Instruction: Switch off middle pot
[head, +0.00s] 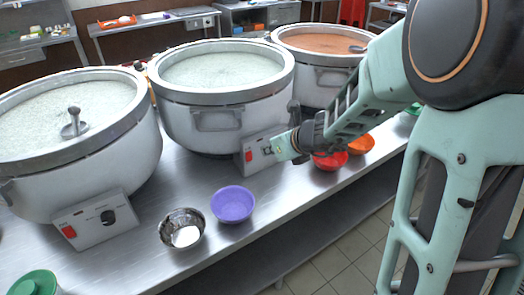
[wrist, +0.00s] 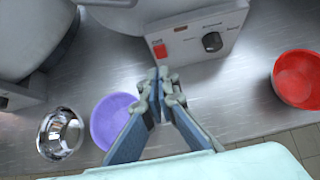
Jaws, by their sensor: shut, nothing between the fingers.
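The middle pot (head: 222,116) is a large white pot with a metal rim and pale contents. Its control box (head: 241,160) sits at its front base, and the box also shows in the wrist view (wrist: 188,62). The box has a red switch (wrist: 160,50) on the left and a dark round knob (wrist: 212,41) on the right. My gripper (wrist: 162,74) is shut and empty, with its fingertips just below the red switch in the wrist view. I cannot tell whether they touch the box. In the head view my wrist covers the box's right part and the fingertips are unclear.
The left pot (head: 143,150) has its own control box (head: 96,218). The right pot (head: 318,83) holds orange-brown contents. A metal bowl (head: 181,230), purple bowl (head: 233,204), red bowl (wrist: 299,79) and orange bowl (head: 361,145) stand along the counter's front.

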